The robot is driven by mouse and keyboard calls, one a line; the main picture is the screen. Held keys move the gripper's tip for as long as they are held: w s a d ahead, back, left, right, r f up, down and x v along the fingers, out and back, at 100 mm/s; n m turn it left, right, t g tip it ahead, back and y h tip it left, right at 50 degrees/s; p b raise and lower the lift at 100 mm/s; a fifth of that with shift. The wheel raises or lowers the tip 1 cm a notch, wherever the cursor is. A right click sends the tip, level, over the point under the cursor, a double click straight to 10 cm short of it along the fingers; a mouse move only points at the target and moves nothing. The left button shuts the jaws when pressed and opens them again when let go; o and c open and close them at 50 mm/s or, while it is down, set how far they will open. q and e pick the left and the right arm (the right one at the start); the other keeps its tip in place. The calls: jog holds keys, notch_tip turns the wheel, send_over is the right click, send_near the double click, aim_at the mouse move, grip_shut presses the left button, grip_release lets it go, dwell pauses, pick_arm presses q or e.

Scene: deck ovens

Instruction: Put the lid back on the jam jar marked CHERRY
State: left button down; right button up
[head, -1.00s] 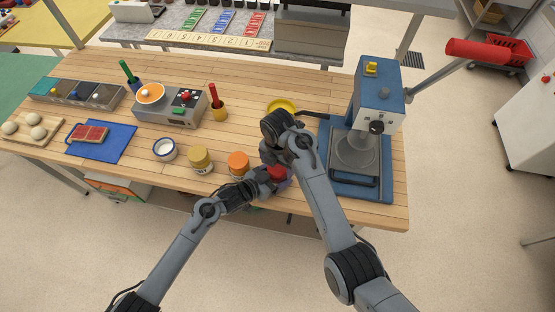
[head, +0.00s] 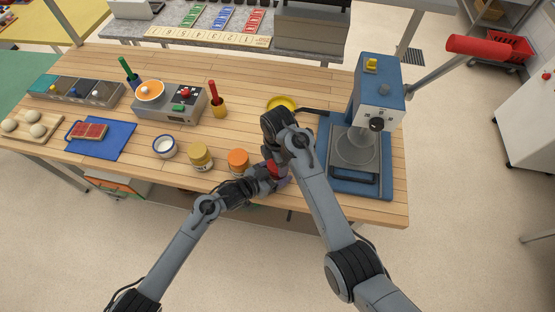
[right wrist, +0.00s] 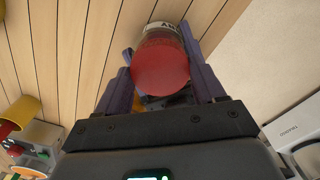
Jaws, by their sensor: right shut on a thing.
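The red lid (right wrist: 160,68) is between the purple fingers of my right gripper (right wrist: 160,85), which is shut on it. Right behind the lid in the right wrist view is a dark red jar (right wrist: 163,30) with a pale label; only its last letters, apparently "RY", show. Lid and jar are lined up; I cannot tell whether the lid is seated. In the head view the red lid (head: 272,167) shows partly, below my right wrist. My left gripper (head: 268,180) is close beside it at the table's front edge; its fingers are largely hidden.
A jar with an orange top (head: 238,160), a mustard-topped jar (head: 200,155) and a white round container (head: 165,147) stand to the left. A yellow dish (head: 283,103) lies behind my right arm. A blue press machine (head: 375,100) stands at the right.

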jog(key=m, duration=0.7)
jog(key=o, duration=1.2)
jog(key=shift+c, duration=0.2)
jog(key=shift+a+r, duration=0.1)
jog(key=shift+r, duration=2.15)
jog(key=shift+c, duration=0.3)
